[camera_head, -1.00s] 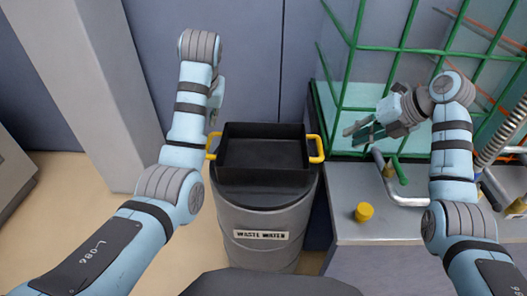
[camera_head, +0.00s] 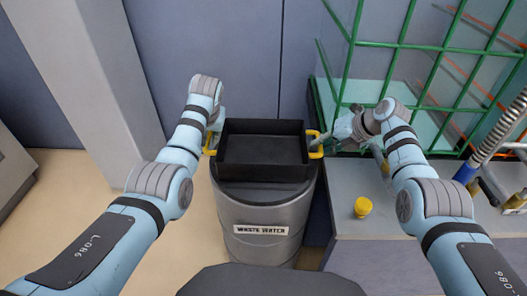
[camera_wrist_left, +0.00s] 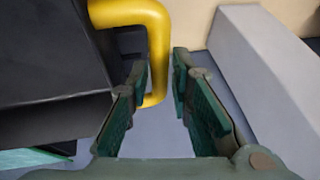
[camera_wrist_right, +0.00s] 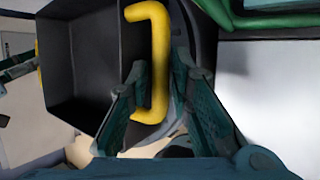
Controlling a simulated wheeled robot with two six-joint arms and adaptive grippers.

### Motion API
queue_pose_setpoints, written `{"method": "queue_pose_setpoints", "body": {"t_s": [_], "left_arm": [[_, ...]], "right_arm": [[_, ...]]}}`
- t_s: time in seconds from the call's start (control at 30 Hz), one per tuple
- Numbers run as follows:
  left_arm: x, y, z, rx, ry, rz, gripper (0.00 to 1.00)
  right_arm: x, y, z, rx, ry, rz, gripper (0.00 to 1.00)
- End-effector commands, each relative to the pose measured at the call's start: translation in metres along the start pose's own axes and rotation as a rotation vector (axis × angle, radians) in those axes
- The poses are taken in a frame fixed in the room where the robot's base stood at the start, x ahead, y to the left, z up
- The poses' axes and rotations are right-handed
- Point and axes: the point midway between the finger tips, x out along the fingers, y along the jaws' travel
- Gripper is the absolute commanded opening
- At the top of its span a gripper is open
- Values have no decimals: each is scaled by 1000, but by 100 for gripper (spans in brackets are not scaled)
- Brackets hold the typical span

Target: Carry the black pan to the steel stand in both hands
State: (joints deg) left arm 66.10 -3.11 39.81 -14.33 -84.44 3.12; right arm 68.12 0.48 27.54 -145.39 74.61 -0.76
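The black pan (camera_head: 262,150) sits on top of a grey waste water drum (camera_head: 262,222), with a yellow handle on each side. My left gripper (camera_head: 213,130) is at the pan's left handle (camera_wrist_left: 158,50). In the left wrist view its fingers (camera_wrist_left: 160,65) are apart, with the handle's end showing between them. My right gripper (camera_head: 325,138) is at the right handle (camera_wrist_right: 153,70). In the right wrist view its fingers (camera_wrist_right: 160,75) are apart on either side of the handle. The pan looks empty. I cannot make out the steel stand.
A grey bench (camera_head: 400,220) stands right of the drum, with a yellow cap (camera_head: 362,207) on it. A green wire cage (camera_head: 440,75) stands at the back right. A ribbed hose (camera_head: 500,130) is at the far right. A pale pillar (camera_head: 95,80) stands at the left.

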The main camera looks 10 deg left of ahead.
Motion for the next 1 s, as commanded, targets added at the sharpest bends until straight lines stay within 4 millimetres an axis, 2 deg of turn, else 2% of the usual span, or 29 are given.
{"method": "queue_pose_setpoints", "body": {"t_s": [0.2, 0.47, 0.6, 1.0], "left_arm": [[12, 0, 0, -1, 0, 1, 20], [13, 0, 0, -1, 1, 1, 20], [13, 0, 1, -1, 0, 1, 0], [12, 0, 0, 0, 1, 1, 0]], "right_arm": [[12, -1, -2, 1, 2, -4, 20], [13, -1, -3, 0, 2, -4, 20], [13, -1, -3, 0, 2, -4, 0], [12, -1, -2, 0, 1, -4, 0]]}}
